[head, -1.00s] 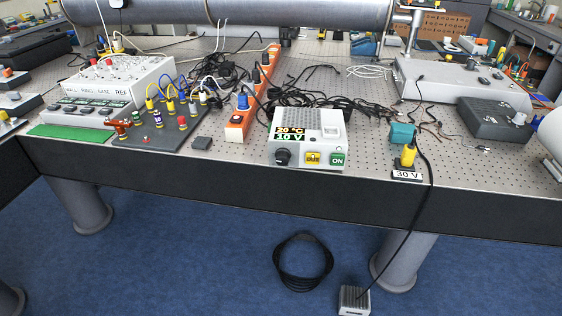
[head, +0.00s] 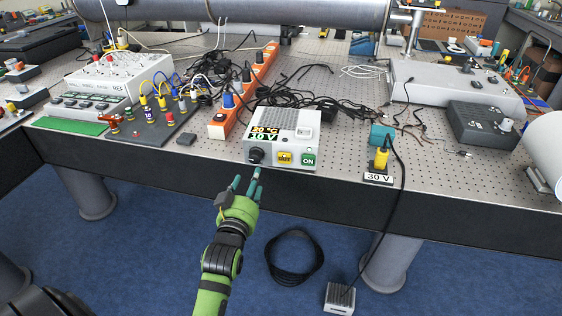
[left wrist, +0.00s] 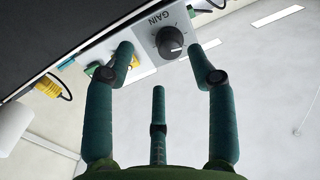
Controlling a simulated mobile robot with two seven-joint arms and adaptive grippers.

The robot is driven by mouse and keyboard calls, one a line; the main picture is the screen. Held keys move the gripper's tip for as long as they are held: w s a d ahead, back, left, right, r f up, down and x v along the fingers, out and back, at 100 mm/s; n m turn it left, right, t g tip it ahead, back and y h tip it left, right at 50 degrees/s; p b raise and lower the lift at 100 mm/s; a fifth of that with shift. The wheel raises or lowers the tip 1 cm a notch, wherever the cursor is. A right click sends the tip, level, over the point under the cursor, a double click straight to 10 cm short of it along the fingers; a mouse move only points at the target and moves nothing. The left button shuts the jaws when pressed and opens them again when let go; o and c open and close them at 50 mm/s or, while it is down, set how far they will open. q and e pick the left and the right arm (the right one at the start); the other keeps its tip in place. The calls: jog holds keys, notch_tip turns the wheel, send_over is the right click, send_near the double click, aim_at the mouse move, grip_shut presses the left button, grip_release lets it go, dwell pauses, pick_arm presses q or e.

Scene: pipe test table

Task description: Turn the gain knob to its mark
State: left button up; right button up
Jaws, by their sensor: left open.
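The gain knob (head: 256,156) is a round black knob on the front of a white box (head: 303,135) with a lit display. In the left wrist view the knob (left wrist: 169,42) sits beside the label GAIN, and a white pointer line shows on it. My left gripper (head: 247,177) is open in front of the knob and just below it. In the left wrist view the fingers of this gripper (left wrist: 161,60) are spread to either side of the knob, with a visible gap. The target mark cannot be made out. My right gripper is not in view.
A yellow button (head: 285,157) and a green ON button (head: 308,160) sit right of the knob. A yellow plug (head: 381,158) stands by a 30 V label (head: 379,179). An orange power strip (head: 222,124) and cables lie left and behind.

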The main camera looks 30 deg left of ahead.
aim_at(254, 161)
pick_arm(q)
jog(key=w, duration=0.1)
jog(key=w+a+r, duration=0.1)
jog(key=w, duration=0.1)
jog(key=w+a+p, duration=0.1)
jog(key=w, duration=0.1)
jog(key=shift+w+a+r, duration=0.25)
jog(key=shift+r, duration=0.05)
jog(key=shift+w+a, duration=0.15)
jog(key=shift+w, duration=0.3)
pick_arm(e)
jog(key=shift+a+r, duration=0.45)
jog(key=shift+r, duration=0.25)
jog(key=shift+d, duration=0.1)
pick_arm(q)
grip_shut()
